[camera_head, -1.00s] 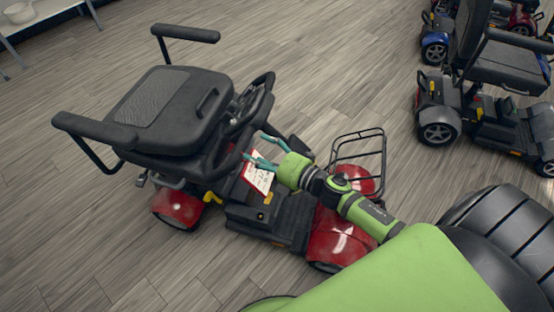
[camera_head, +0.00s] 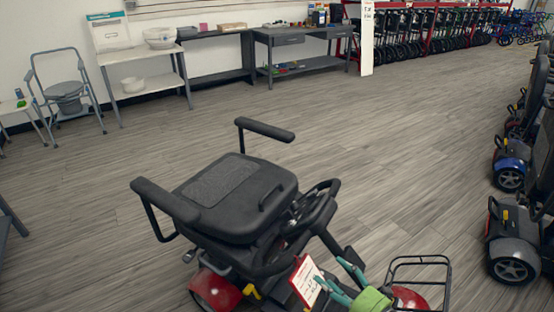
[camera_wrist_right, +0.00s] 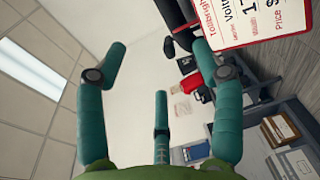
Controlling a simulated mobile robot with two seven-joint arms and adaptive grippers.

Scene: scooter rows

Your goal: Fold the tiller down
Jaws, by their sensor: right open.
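The red scooter stands at the lower middle of the head view with its black seat (camera_head: 235,195) toward the left. Its tiller (camera_head: 331,238) rises in front of the seat and leans toward it, with the looped handlebar (camera_head: 325,190) close to the seat's front edge. My right gripper (camera_head: 328,271) is open and empty, with teal fingers spread. It is low beside the tiller, just right of a red-edged price card (camera_head: 307,281). The card also shows at the upper right of the right wrist view (camera_wrist_right: 250,18). The scooter's lower front is cut off. My left gripper is not in view.
The scooter's armrests (camera_head: 265,129) stick out beside the seat, and a black wire basket (camera_head: 420,268) stands at its front. Other scooters (camera_head: 513,250) line the right edge. Tables (camera_head: 150,80) and a commode chair (camera_head: 68,95) stand at the back. The floor between is clear.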

